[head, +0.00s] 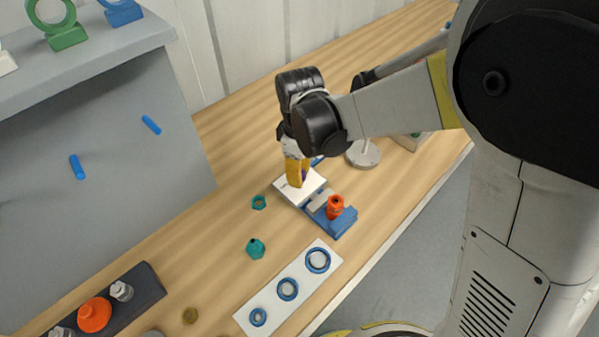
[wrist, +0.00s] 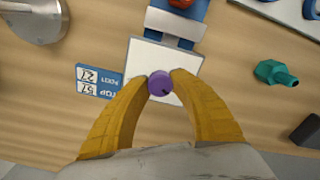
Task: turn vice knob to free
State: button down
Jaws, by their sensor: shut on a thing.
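The vice (head: 343,226) is a blue block with a white plate (head: 285,190) on the wooden bench. An orange-red part (head: 335,207) sits on its near end, and it also shows at the top of the wrist view (wrist: 181,3). A round purple knob (wrist: 160,84) with a dark mark stands over the white plate. My gripper (wrist: 160,85) has its yellow fingertips shut on the purple knob, one on each side. In the head view my gripper (head: 298,178) comes down over the white plate and mostly hides the knob.
A blue label (wrist: 100,81) lies beside the plate. A white strip with blue rings (head: 288,289) lies nearer. A round metal base (head: 363,154) stands behind right.

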dwell(0.4)
jog(key=c, duration=1.1)
grip_release()
jog(key=shift+o, duration=0.2)
notch_tip(320, 180, up, 12)
jog(key=s+d+r+m+t, duration=0.1)
jog(key=s+d+m+t, duration=0.1)
jog(key=d+m, duration=0.3)
jog(key=s+d+m+t, duration=0.2)
jog(key=s+d+m, duration=0.3)
jog(key=d, duration=0.5)
jog(key=s+d+r+m+t, duration=0.1)
jog(key=s+d+m+t, duration=0.2)
jog(key=d+m, duration=0.2)
jog(key=d, duration=0.2)
jog(key=shift+s+d+r, duration=0.3)
jog(key=shift+s+r, duration=0.05)
jog(key=shift+s, duration=0.05)
